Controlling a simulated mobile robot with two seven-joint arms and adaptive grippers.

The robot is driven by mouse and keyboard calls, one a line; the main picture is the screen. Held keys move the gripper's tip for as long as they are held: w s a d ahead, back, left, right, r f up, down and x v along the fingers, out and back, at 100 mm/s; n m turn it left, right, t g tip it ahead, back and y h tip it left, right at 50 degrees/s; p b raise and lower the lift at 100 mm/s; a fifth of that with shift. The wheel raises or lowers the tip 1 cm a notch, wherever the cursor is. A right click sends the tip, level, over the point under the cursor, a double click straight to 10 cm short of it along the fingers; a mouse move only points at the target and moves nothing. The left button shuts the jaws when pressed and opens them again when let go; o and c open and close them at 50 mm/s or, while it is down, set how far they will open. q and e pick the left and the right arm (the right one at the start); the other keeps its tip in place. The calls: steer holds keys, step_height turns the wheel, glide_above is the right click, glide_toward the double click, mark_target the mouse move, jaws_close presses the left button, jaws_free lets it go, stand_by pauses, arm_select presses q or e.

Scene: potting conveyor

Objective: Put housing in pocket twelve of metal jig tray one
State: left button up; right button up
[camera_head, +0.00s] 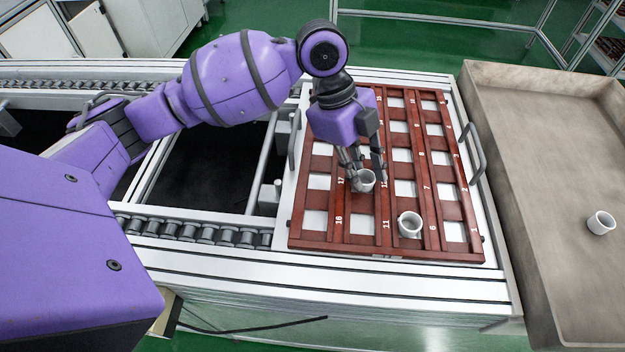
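The metal jig tray (352,238) is reddish brown with pale square pockets and white numbers. One white, ring-shaped housing (364,181) is at the pocket by the number 12, between or just beside the fingers of my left gripper (367,176). The gripper points down from above. I cannot tell whether the fingers press on this housing, or whether it rests on the pocket floor. A second white housing (409,225) stands in the front-row pocket by the number 6. My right gripper is not in view.
A grey-beige bin (548,200) stands to the right with one loose white housing (600,223) in it. A handle (474,150) rises at the tray's right side. A roller conveyor (200,233) runs to the left. Other visible pockets look empty.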

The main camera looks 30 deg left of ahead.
arm_select(q)
steer(key=shift+o, duration=1.2)
steer(key=shift+s+a+f, duration=0.1)
steer(key=shift+s+f, duration=0.05)
steer(key=shift+f, duration=0.3)
steer(key=shift+s+a+f, duration=0.1)
steer(key=shift+s+f, duration=0.05)
steer(key=shift+f, duration=0.3)
steer(key=shift+w+f, duration=0.1)
steer(key=shift+w, duration=0.05)
steer(key=shift+r, duration=0.3)
steer(key=d+p+v, duration=0.1)
steer(key=v, duration=1.2)
steer(key=shift+w+r, duration=0.3)
steer(key=shift+w, duration=0.05)
